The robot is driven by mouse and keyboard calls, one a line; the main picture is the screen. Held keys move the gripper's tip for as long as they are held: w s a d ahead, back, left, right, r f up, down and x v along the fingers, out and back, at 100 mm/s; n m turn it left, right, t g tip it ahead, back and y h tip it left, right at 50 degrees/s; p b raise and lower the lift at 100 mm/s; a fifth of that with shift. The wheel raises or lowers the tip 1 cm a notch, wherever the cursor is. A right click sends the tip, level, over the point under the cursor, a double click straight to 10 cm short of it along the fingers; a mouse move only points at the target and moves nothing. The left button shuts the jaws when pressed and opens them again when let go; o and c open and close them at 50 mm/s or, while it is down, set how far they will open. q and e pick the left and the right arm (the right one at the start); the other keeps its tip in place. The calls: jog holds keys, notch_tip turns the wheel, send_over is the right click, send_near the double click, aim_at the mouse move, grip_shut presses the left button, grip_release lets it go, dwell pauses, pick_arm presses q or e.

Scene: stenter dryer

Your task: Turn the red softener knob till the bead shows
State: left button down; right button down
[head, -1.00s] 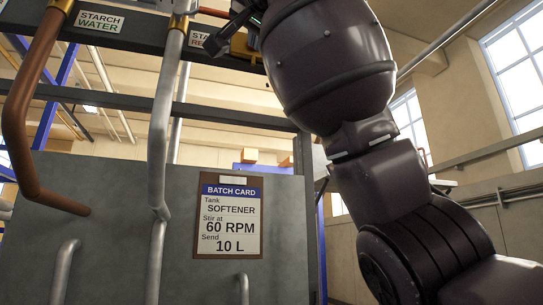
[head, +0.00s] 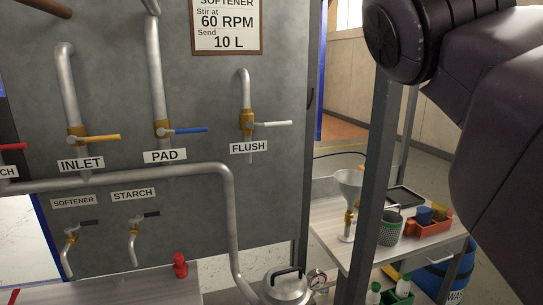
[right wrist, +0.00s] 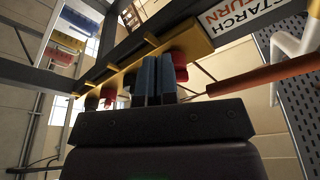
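The SOFTENER label (head: 73,201) is on the grey panel in the head view, above a small brass tap (head: 70,236) with a dark handle. No red knob shows at that tap. A small red object (head: 180,265) stands on the ledge below the panel; I cannot tell whether it is the knob. No bead can be made out. My right gripper (right wrist: 156,80) shows in the right wrist view, its two blue-grey fingers close together with nothing visible between them. Red parts (right wrist: 180,65) on a yellow rail are just behind it. The left gripper is out of view.
INLET (head: 81,164), PAD (head: 165,156) and FLUSH (head: 249,147) valves line the panel. A pipe (head: 150,175) runs below them. A lidded metal pot (head: 287,286) stands below. A side table (head: 335,225) holds a funnel and baskets. The STARCH RETURN sign (right wrist: 235,20) is near the right gripper.

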jog(key=shift+r, duration=0.25)
jog(key=shift+s+a, duration=0.1)
jog(key=shift+a, duration=0.15)
dwell(0.5)
jog(key=shift+s+a+r, duration=0.1)
jog(key=shift+a+r, duration=0.1)
jog(key=shift+a, duration=0.1)
jog(key=shift+s+a+r, duration=0.1)
jog(key=shift+a+r, duration=0.2)
jog(key=shift+f, duration=0.1)
dwell(0.5)
jog(key=r+b+v, duration=0.1)
jog(key=b+v, duration=0.1)
jog(key=v, duration=0.4)
jog(key=shift+b, duration=0.3)
dwell(0.3)
